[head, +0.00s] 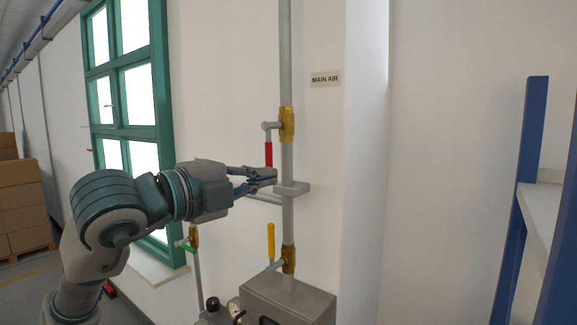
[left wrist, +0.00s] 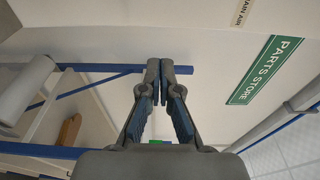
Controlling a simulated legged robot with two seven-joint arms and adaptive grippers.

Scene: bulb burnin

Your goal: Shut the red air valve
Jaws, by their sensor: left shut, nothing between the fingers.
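The red valve lever (head: 268,154) hangs straight down, alongside the vertical grey pipe, from a brass valve (head: 287,125) beneath the MAIN AIR label (head: 325,79). My left gripper (head: 272,176) comes in from the left with its fingers shut and empty. Its tips appear right at the lower end of the red lever, partly in front of it or just below. I cannot tell whether they touch. In the left wrist view the closed fingertips (left wrist: 161,68) meet with nothing between them, and the red lever does not show. My right gripper is out of view.
A yellow lever (head: 271,240) on a lower brass valve stands upright above a grey metal box (head: 288,295). A green lever (head: 188,247) is on a thinner pipe to the left. A pipe bracket (head: 291,188) is close below the fingers. A blue-framed shelf (head: 520,200) stands right.

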